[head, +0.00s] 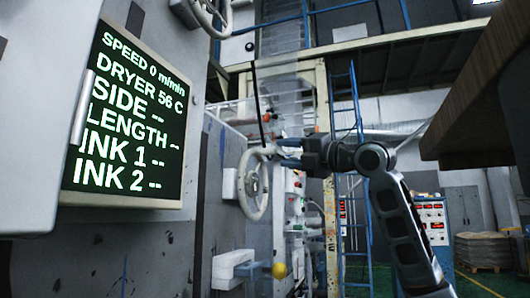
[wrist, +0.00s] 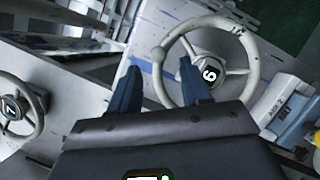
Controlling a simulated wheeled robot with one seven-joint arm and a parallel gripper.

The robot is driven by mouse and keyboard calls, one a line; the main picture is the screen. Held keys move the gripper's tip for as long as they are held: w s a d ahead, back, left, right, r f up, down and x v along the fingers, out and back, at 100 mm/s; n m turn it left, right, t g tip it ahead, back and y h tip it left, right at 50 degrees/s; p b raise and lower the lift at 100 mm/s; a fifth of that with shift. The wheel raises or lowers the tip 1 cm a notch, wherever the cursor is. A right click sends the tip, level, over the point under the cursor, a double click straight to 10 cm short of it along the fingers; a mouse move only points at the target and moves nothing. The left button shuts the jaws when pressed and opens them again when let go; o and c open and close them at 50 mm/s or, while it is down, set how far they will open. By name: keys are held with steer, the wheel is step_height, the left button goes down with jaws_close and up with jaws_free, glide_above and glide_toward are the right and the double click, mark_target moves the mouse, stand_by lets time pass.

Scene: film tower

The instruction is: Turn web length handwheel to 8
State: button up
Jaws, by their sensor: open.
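A pale handwheel (head: 253,184) stands on the machine's side in the head view. In the wrist view the same kind of spoked wheel (wrist: 208,66) has a dark hub tag that reads 6 or 9, tilted. My gripper (head: 281,152) is open at the wheel's upper right rim. In the wrist view its two blue fingers (wrist: 157,72) lie on either side of the near left rim; contact cannot be told. The display (head: 127,118) reads "LENGTH --", with no number. No label in view shows which wheel sets web length.
A second handwheel (wrist: 22,108) with a hub tag like 7 is at the left of the wrist view. Another wheel (head: 210,16) is high in the head view. A yellow knob (head: 279,270) sits below the wheel. A brown board edge (head: 485,90) overhangs at right.

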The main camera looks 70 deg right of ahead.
mark_target(275, 152)
steer(key=p+x, duration=0.1)
steer(key=x, duration=0.5)
steer(key=shift+w, duration=0.25)
steer(key=shift+c, duration=0.3)
jaws_close()
